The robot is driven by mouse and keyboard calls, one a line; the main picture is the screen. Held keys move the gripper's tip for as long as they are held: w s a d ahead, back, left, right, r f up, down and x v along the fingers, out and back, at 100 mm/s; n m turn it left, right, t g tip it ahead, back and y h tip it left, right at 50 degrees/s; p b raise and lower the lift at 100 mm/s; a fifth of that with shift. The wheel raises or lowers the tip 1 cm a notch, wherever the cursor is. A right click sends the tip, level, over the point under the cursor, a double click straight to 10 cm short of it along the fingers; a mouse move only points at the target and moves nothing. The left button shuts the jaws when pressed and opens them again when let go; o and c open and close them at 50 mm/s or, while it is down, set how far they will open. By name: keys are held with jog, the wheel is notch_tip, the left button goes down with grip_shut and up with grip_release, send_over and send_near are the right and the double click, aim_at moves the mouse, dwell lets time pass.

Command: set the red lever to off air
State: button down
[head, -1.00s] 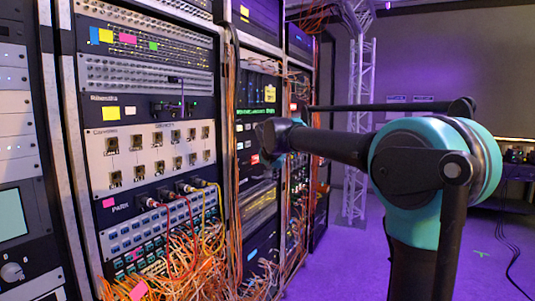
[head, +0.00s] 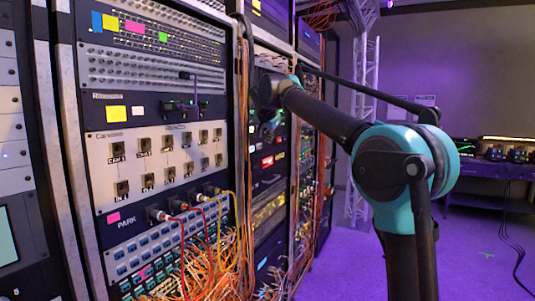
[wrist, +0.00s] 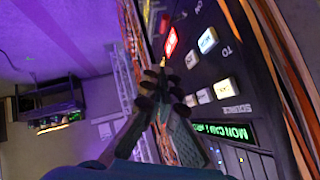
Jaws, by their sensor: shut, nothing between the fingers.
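I cannot make out a red lever for certain in either view. In the wrist view a lit red square (wrist: 171,42) sits on a dark panel (wrist: 235,70), just beyond my fingertips. My gripper (wrist: 162,80) is shut and empty, its fingers in front of that panel's edge. In the head view my gripper (head: 267,125) is small and dark, in front of the middle rack. Whether it touches anything cannot be told.
White lit buttons (wrist: 208,40) and a green display (wrist: 225,131) sit on the same panel. Orange cables (head: 210,260) hang along the racks. A white truss (head: 360,120) stands behind.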

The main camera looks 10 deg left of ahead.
jog(key=s+a+f+x, duration=0.1)
jog(key=x, duration=1.1)
jog(key=shift+a+f, duration=0.2)
jog(key=shift+f, duration=0.4)
jog(key=shift+s+d+f+m+y, duration=0.25)
jog(key=shift+d+f+m+y, duration=0.1)
jog(key=shift+f+y, duration=0.1)
jog(key=f+m+t+y, duration=0.1)
jog(key=d+f+t+y, duration=0.1)
jog(key=shift+s+f+m+y, duration=0.15)
jog(key=shift+f+m+y, duration=0.2)
jog(key=shift+f, duration=0.05)
jog(key=shift+r, duration=0.15)
jog(key=shift+r, duration=0.7)
